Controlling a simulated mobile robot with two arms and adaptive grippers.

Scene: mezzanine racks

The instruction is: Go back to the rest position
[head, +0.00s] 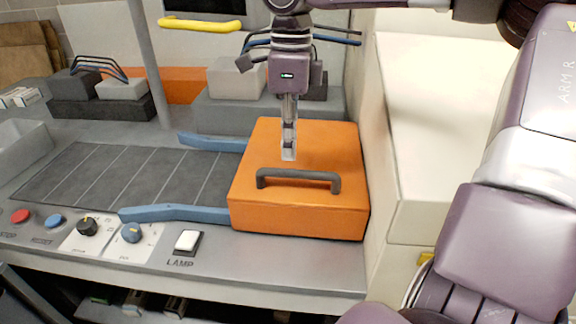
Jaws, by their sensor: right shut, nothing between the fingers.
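My right gripper (289,152) points straight down over the orange box (290,211), just behind the dark handle (298,178) on the box's top. Its fingers are shut with nothing between them. I cannot tell whether the fingertips touch the box's top. My right arm comes in from the right side and bends over the top of the head view. My left gripper is not in view.
The orange box sits at the right end of a conveyor (130,175) between blue guide rails (175,213). A lamp switch (187,241) and knobs line the front edge. A cream cabinet (440,120) stands close on the right. A yellow bar (200,24) is at the back.

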